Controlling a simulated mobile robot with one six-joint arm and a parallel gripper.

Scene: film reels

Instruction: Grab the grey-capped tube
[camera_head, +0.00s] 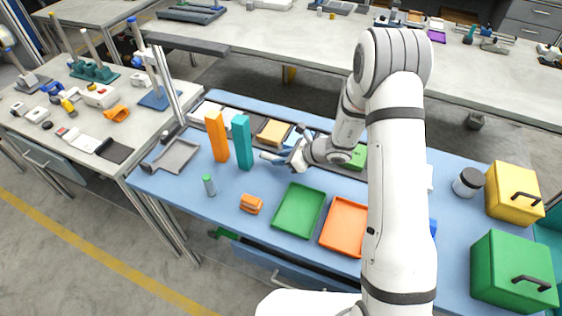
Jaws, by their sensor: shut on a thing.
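My gripper (287,158) is over the middle of the blue table, just right of the teal block. It is shut on a small, pale blue-grey tube-like thing (269,156) that sticks out to the left, roughly level. This appears to be the grey-capped tube, but its cap is too small to make out clearly. My fingers hide part of it. Another tube, grey with a green cap (209,185), stands upright near the front left of the table.
An orange block (216,136) and a teal block (242,142) stand tall left of my gripper. A green tray (299,211) and an orange tray (343,226) lie in front. A dark-lidded jar (468,182), yellow box (513,194) and green box (512,271) stand at right.

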